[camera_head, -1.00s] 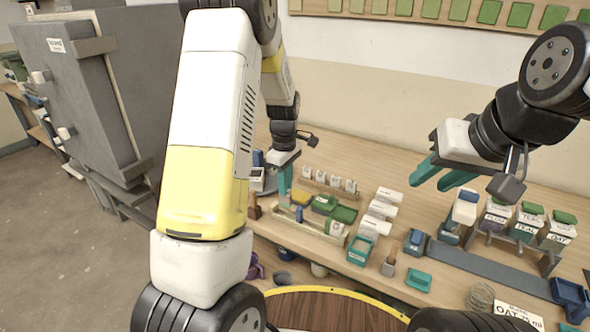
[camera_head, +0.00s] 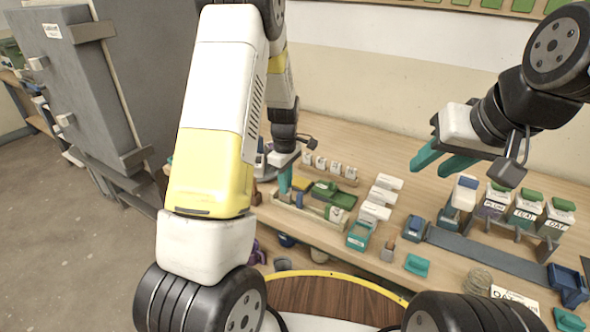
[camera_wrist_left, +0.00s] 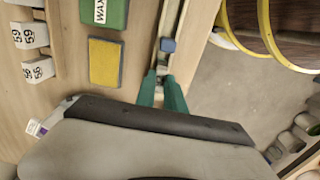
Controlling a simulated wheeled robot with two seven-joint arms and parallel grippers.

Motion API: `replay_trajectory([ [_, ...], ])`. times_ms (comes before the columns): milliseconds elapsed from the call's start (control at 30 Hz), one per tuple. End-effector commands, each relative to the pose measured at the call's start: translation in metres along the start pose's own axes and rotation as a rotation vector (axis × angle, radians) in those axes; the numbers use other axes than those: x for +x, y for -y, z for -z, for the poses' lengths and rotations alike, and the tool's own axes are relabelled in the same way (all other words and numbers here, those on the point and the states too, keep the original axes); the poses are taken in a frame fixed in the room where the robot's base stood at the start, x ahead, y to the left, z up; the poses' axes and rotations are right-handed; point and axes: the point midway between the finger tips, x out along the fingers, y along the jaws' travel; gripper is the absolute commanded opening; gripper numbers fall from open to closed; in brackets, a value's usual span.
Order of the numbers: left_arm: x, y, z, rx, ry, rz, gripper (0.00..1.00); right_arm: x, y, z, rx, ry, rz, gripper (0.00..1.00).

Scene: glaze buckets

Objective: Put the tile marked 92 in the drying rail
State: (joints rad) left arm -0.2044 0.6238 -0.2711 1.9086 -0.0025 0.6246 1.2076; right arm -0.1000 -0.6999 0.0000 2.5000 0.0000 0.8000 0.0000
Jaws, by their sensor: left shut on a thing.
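My left gripper (camera_head: 284,188) is low over the near-left end of the long pale drying rail (camera_head: 318,225) on the bench. In the left wrist view its green fingers (camera_wrist_left: 161,84) are close together on a small pale piece, mostly hidden between them; I cannot read a number on it. The rail (camera_wrist_left: 189,28) runs up from the fingertips, with a blue block (camera_wrist_left: 168,45) in it just beyond them. White number-marked tiles (camera_wrist_left: 30,35) stand at the left of that view; no 92 is readable. My right gripper (camera_head: 443,162) is open and empty above the bench.
A yellow block (camera_wrist_left: 105,62) and a green WAX block (camera_wrist_left: 104,12) lie beside the rail.

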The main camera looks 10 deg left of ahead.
Motion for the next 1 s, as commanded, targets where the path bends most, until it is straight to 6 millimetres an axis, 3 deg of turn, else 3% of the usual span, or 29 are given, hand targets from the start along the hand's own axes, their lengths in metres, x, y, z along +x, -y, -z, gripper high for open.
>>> replay_trajectory([
  [733,0.0054,0.0001,-0.0003,0.0,0.001,0.001,0.0,0.0,0.0,0.0,0.0,0.0,0.0,0.36],
  [767,0.0056,0.0001,-0.0002,0.0,0.0,0.001,0.16,0.0,0.0,0.0,0.0,0.0,0.0,0.36],
  [867,0.0054,0.0,-0.0002,0.0,0.0,0.0,0.35,0.0,0.0,0.0,0.0,0.0,0.0,0.36],
  [1000,0.0053,0.0,-0.0002,0.0,0.0,0.0,0.39,0.0,0.0,0.0,0.0,0.0,0.0,0.36],
])
